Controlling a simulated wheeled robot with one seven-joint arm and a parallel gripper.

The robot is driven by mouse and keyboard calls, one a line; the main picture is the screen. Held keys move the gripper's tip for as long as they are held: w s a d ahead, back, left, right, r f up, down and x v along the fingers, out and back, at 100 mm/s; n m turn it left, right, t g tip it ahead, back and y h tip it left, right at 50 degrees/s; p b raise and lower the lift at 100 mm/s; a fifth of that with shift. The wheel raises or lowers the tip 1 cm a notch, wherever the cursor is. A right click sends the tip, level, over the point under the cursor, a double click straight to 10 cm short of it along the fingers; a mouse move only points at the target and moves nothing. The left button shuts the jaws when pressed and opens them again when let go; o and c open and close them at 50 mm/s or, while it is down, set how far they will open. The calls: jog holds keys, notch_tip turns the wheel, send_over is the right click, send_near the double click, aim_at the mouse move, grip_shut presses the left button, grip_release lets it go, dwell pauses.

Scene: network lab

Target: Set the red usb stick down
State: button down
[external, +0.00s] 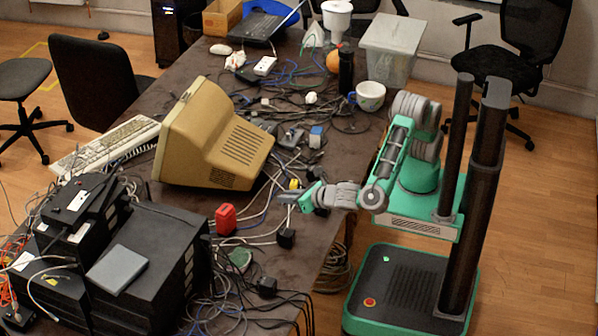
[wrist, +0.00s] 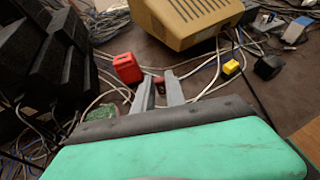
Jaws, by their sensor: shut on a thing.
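My gripper (external: 288,198) reaches in from the right over the dark table, in front of the beige monitor. In the wrist view its two grey fingers (wrist: 158,80) point away from me, with the small dark red usb stick (wrist: 158,87) between them. The stick is mostly hidden by the fingers, and I cannot tell whether it touches the tabletop. In the external view I cannot make out the stick.
A red box-shaped object (external: 226,219) stands left of my gripper, also in the wrist view (wrist: 126,68). The beige monitor (external: 215,140) is behind it. Stacked black boxes (external: 150,260) stand at left.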

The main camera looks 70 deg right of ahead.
jog(key=w+a+f, duration=0.2)
jog(key=w+f, duration=0.1)
jog(key=w+a+f, duration=0.2)
jog(key=a+f, duration=0.1)
jog(key=w+a+f, duration=0.2)
jog(key=w+f, duration=0.1)
jog(key=shift+w+a+b, duration=0.25)
jog(key=shift+w+b, duration=0.05)
jog(key=shift+b, duration=0.1)
notch_tip(320, 180, down, 3)
jog(key=shift+f, duration=0.1)
jog(key=c, duration=1.4)
grip_release()
